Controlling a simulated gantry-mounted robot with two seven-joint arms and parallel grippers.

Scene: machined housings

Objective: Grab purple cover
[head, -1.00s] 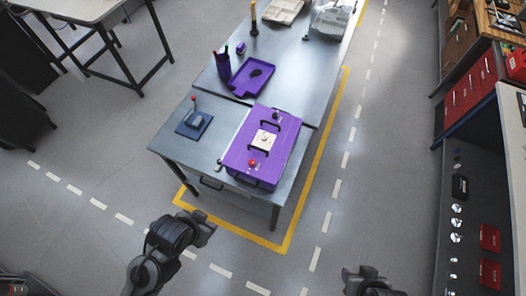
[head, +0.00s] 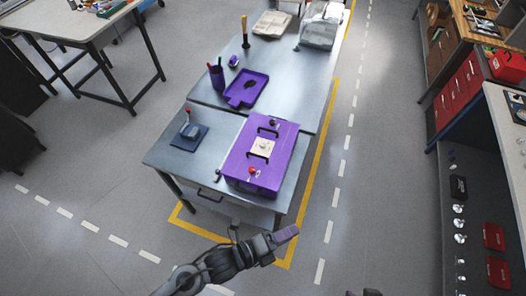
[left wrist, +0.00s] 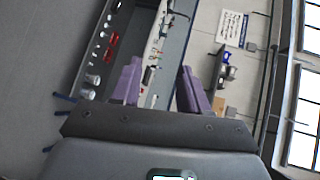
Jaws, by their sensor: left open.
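The purple cover (head: 282,149) tops a purple box-like housing at the near right of the grey workbench (head: 165,150). It has two black handles, a pale plate in the middle and a red knob near its front. In the head view my left gripper (head: 286,236) is in front of the bench's near edge, below the cover in the picture and apart from it. In the left wrist view its two purple fingers (left wrist: 160,88) stand apart with nothing between them; the cover does not show there. Only a dark bit of my right gripper (head: 369,292) shows at the bottom edge.
A blue pad (head: 184,142) with a red-tipped device stands left of the housing. A purple tray (head: 247,90) and a purple cup (head: 217,78) with tools stand farther back. A cabinet with red drawers (head: 457,104) is at right. The floor around the bench is open.

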